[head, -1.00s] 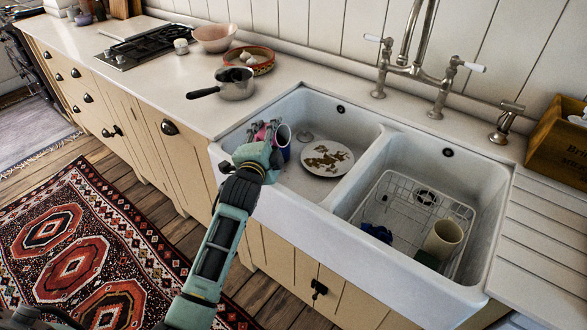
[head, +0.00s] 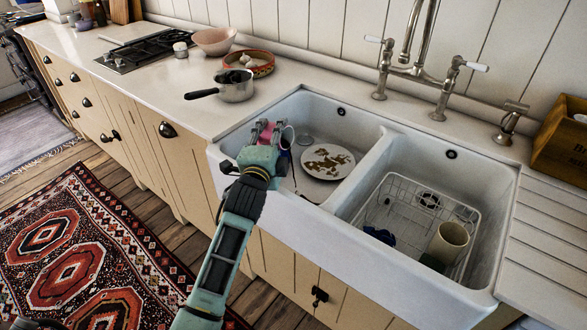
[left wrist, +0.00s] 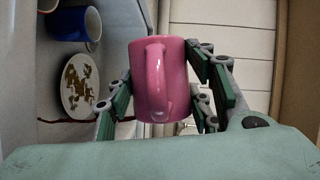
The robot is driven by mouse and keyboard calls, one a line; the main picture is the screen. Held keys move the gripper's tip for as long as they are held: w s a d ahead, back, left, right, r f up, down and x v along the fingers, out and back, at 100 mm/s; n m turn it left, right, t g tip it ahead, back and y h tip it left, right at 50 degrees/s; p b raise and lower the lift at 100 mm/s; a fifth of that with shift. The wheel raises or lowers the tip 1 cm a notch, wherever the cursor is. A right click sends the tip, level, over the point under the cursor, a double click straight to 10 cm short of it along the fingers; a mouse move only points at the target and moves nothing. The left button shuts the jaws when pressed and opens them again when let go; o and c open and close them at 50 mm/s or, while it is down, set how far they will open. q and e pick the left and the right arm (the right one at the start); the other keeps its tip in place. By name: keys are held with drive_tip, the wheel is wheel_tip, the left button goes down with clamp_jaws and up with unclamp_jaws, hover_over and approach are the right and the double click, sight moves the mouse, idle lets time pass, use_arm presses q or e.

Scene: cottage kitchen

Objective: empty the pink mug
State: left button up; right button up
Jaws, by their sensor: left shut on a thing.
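The pink mug (left wrist: 175,80) is clasped between the fingers of my left gripper (left wrist: 160,85), its handle facing the left wrist camera. The mug seems to lie tipped on its side; its opening is hidden. In the head view, my left gripper (head: 268,132) is over the left sink basin (head: 335,120), near its left front corner, with a bit of pink between the fingers. A thin dark red line shows below the mug in the left wrist view; I cannot tell whether it is liquid. My right gripper is not in view.
A plate with brown stains (head: 327,162) lies in the left basin. A blue mug (left wrist: 73,24) stands beside it. The right basin holds a wire rack (head: 395,205) and a beige cup (head: 449,241).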

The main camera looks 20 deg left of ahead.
use_arm(q)
drive_tip(key=shift+d+f+m+t+b, duration=0.15)
drive_tip(key=shift+f+m+t+b, duration=0.2)
drive_tip(key=shift+m+b, duration=0.35)
idle(0.3)
